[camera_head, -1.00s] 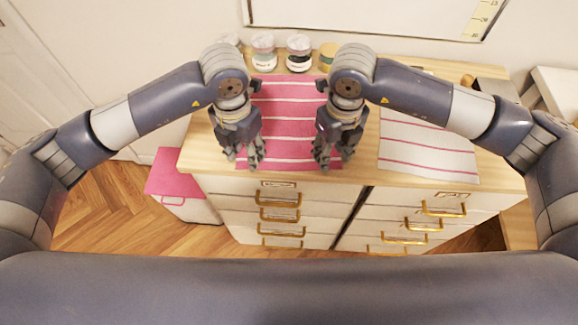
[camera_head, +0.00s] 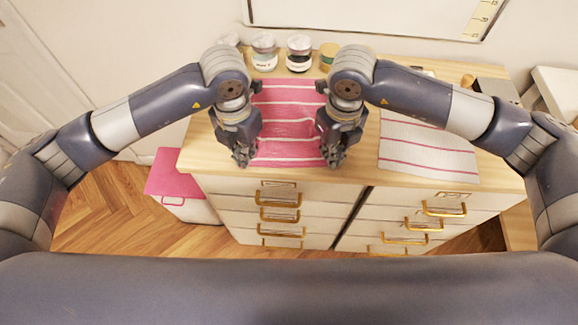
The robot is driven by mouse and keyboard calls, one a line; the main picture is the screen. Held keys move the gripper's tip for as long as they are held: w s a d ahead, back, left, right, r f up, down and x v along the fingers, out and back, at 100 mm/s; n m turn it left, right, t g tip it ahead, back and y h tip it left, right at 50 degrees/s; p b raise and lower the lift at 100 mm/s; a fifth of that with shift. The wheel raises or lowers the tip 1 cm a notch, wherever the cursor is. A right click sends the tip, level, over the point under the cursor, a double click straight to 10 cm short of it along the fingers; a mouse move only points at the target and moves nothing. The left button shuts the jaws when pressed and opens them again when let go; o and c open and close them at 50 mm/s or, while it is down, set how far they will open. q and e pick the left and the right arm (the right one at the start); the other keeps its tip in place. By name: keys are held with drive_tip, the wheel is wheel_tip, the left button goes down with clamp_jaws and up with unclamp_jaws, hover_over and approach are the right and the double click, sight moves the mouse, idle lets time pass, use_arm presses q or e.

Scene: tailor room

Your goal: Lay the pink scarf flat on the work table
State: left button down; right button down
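The pink scarf (camera_head: 287,130) with white stripes lies on the wooden work table (camera_head: 220,172), in its left half. A raised fold shows in its middle, and its front end spans between my two grippers. My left gripper (camera_head: 243,158) is shut at the scarf's front left corner. My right gripper (camera_head: 331,158) is shut at the front right corner. The fingers hide both corners, and the cloth runs into them.
A white cloth with pink stripes (camera_head: 428,147) lies flat to the right. Several jars (camera_head: 298,54) stand along the back edge. Drawers with gold handles (camera_head: 281,199) are below the table top. A white bin with a pink lid (camera_head: 172,174) stands at the left.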

use_arm(q)
drive_tip(key=shift+a, duration=0.15)
use_arm(e)
drive_tip(key=shift+d, duration=0.15)
